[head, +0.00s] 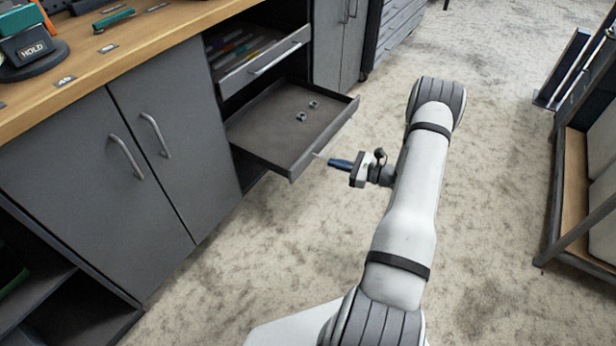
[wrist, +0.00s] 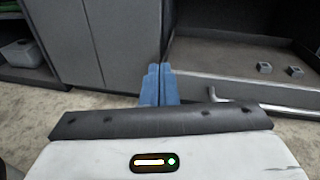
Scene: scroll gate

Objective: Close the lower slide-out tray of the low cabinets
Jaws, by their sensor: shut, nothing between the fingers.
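The lower slide-out tray (head: 262,141) is dark grey and stands pulled well out of the cabinet, below an upper drawer (head: 258,62) that is also partly out. Two small grey pieces lie in the lower tray. In the wrist view the tray (wrist: 215,52) fills the right side, with its bar handle (wrist: 222,97) low on its front. My gripper (head: 331,161) has blue fingers, which are shut and empty. It is beside the tray's front near the handle; I cannot tell whether it touches. The fingers also show in the wrist view (wrist: 157,84), left of the handle.
Grey cabinet doors (head: 75,165) with bar handles are left of the tray, under a wooden worktop (head: 140,45). A dark-framed rack (head: 560,200) stands at the right. The mottled floor (head: 490,120) between is clear.

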